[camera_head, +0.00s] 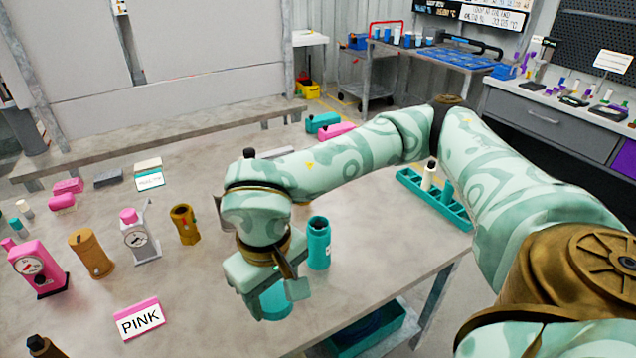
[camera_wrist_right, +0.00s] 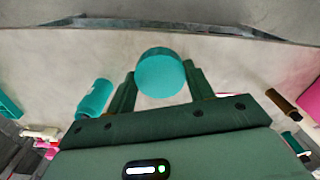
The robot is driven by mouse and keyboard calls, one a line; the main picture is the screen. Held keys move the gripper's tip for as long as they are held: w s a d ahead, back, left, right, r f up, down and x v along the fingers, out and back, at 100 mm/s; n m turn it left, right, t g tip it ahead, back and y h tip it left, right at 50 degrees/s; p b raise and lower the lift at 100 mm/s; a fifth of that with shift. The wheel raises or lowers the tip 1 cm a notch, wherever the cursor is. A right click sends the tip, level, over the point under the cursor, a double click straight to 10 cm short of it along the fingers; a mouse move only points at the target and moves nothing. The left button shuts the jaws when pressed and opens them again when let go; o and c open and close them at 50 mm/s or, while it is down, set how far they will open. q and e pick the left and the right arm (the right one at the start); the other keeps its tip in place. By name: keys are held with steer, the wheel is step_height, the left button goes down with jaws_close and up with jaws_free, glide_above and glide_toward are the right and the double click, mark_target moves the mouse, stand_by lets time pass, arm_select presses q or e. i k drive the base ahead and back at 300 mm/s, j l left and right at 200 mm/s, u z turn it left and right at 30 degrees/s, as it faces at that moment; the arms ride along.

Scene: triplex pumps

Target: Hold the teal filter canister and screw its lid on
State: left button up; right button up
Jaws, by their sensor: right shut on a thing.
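The teal filter canister (camera_head: 319,245) stands upright on the table, with a dark top and a small white label. A teal cylinder that looks like it also shows left of the fingers in the right wrist view (camera_wrist_right: 95,98). My right gripper (camera_head: 268,293) is shut on a round teal piece, which looks like the lid (camera_head: 277,303), just left of and nearer than the canister. In the right wrist view the lid (camera_wrist_right: 160,73) shows as a flat disc between the two fingers (camera_wrist_right: 160,88). Lid and canister are apart. My left gripper is out of view.
Pink, brown and grey pumps (camera_head: 140,238) stand on the left of the table, with a PINK sign (camera_head: 139,319) in front. A teal tray (camera_head: 447,212) with a pale cylinder lies at the right edge. A teal bin (camera_head: 370,332) is below the table.

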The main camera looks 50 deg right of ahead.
mark_target(319, 241)
steer(key=z, duration=1.2)
steer(key=k+z, duration=0.15)
steer(key=z, duration=0.3)
steer(key=k+j, duration=0.15)
steer(key=k, duration=0.15)
